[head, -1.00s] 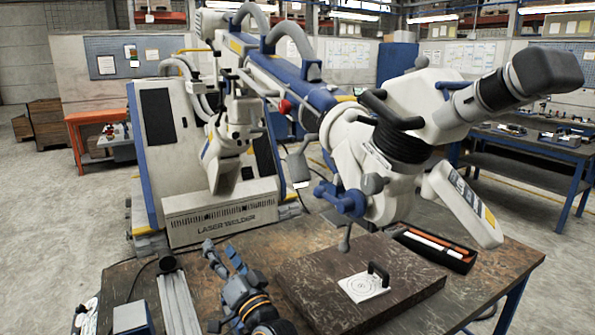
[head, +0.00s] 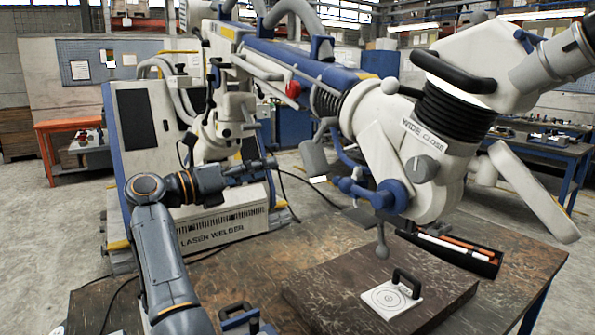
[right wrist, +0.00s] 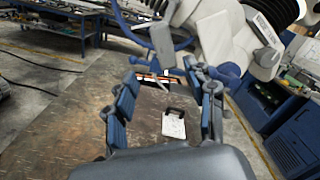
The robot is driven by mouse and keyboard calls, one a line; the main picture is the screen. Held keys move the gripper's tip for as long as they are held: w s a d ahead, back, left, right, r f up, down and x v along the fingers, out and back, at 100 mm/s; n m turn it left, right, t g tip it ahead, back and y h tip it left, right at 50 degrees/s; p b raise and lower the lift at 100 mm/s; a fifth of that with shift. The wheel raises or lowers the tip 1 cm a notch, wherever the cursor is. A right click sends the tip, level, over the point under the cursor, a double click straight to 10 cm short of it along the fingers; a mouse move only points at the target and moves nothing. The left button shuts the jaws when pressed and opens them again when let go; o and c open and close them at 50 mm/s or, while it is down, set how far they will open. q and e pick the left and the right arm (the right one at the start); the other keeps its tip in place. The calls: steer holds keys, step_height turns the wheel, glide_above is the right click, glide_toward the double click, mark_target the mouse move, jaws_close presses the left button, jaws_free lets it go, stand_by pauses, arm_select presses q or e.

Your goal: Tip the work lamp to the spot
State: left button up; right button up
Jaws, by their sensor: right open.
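The work lamp seems to be the small grey block-shaped head (head: 314,159) with a bright white lower edge, hanging at the left of the white microscope head. It also shows in the right wrist view (right wrist: 163,44), above and beyond the fingers. The spot seems to be the white plate with printed rings (head: 384,298), on a dark board; a black handle stands on it. My right gripper (head: 262,167) is left of the lamp at about its height, apart from it. In the right wrist view its fingers (right wrist: 168,95) are spread and empty. My left gripper is not in view.
The microscope head (head: 425,155) with blue knobs and a ball-ended lever (head: 382,245) overhangs the dark board (head: 335,285). An open black tray (head: 460,250) lies behind the board. The laser welder cabinet (head: 215,230) stands behind my right gripper.

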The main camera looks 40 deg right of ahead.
mark_target(306, 162)
steer(key=shift+m+g+y, duration=0.3)
steer(key=shift+y, duration=0.1)
steer(key=d, duration=0.1)
steer(key=s+d+p, duration=0.1)
steer(key=d, duration=0.3)
steer(key=shift+s+r, duration=0.2)
steer(key=shift+s, duration=0.15)
steer(key=d, duration=0.2)
steer(key=d+p, duration=0.1)
steer(key=d, duration=0.4)
steer(key=shift+s+d+f+p, duration=0.1)
steer(key=shift+s+d+p, duration=0.2)
steer(key=shift+p, duration=0.1)
steer(key=shift+d, duration=0.4)
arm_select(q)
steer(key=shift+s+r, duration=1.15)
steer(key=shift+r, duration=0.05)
arm_select(e)
jaws_close()
